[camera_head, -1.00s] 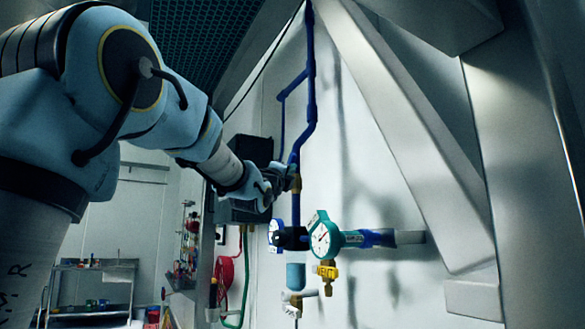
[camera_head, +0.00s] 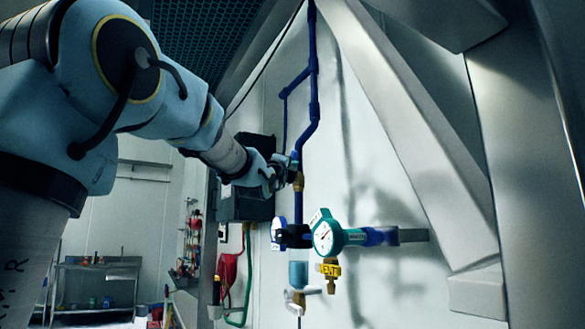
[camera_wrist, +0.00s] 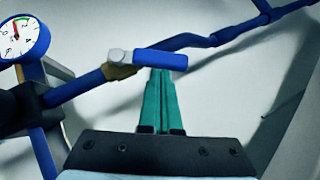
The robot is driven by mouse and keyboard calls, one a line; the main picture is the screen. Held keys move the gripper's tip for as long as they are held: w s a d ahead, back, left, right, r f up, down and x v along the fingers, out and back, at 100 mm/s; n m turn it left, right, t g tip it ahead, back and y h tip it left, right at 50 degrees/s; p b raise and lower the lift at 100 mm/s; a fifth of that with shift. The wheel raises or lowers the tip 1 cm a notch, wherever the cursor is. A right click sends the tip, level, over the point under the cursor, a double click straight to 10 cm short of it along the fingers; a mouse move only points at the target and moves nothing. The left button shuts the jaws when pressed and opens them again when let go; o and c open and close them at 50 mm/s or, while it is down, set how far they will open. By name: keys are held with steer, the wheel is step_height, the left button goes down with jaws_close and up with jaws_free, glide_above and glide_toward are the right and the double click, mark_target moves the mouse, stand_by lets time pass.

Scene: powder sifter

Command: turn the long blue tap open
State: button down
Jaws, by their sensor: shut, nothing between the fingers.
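The long blue tap is a blue lever handle (camera_wrist: 160,60) on a brass valve (camera_wrist: 120,70) in a blue pipe.
A dark box (camera_head: 245,203) is on the wall behind my wrist. A slanted grey beam (camera_head: 410,130) stands at the right.

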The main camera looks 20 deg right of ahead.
steer(key=shift+w+a+r+n+y+b, duration=0.15)
steer(key=shift+w+r+n+y+b, duration=0.65)
steer(key=shift+w+r, duration=0.6)
steer(key=shift+s+r, duration=0.1)
steer(key=shift+r, duration=0.1)
